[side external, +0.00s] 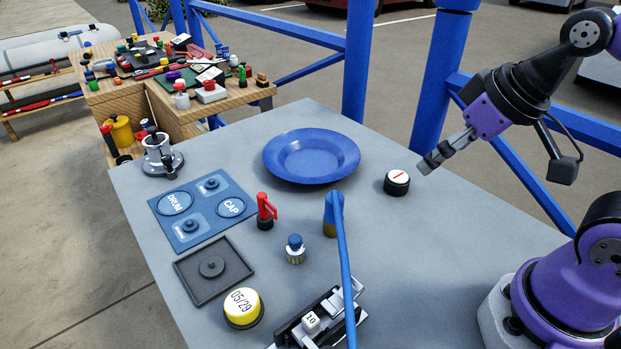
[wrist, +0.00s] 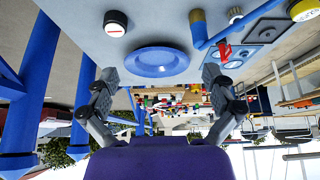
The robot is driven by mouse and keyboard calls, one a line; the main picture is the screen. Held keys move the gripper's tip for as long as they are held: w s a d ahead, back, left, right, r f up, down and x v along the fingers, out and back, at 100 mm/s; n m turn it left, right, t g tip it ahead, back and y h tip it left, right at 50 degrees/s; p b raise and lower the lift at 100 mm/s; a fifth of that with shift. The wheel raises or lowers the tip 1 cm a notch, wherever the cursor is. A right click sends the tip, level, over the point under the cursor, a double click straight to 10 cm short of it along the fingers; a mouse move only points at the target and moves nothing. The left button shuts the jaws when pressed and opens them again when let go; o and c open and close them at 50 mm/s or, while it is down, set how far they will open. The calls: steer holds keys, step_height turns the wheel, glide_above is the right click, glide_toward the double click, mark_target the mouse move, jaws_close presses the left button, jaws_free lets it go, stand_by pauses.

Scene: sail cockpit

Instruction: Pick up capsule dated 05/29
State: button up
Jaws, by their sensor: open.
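The capsule dated 05/29 (side external: 243,306) is a short round drum with a yellow side and a white top bearing the black date. It stands upright near the front left of the grey table (side external: 390,265) in the side view. In the wrist view a yellow and white round thing, apparently this capsule (wrist: 303,10), shows at the top right corner. My gripper (side external: 430,163) is at the right side of the table, above it and far from the capsule. Its two fingers are spread wide with nothing between them, as the wrist view (wrist: 163,76) also shows.
A blue dish (side external: 311,155), a white-topped black capsule with a red mark (side external: 397,182), a red clip (side external: 265,210), a small blue-capped bottle (side external: 295,248) and a blue-handled tool (side external: 340,235) stand between. A dark tray (side external: 235,262) and a numbered device (side external: 311,321) flank the capsule.

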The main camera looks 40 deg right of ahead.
steer(key=n+g+y, duration=0.3)
steer(key=n+y, duration=0.1)
steer(key=n, duration=0.7)
glide_toward(245, 301)
steer(key=x, duration=0.5)
steer(key=shift+a+f, duration=0.15)
steer(key=shift+f, duration=0.05)
steer(key=shift+x, duration=2.75)
steer(key=c, duration=1.2)
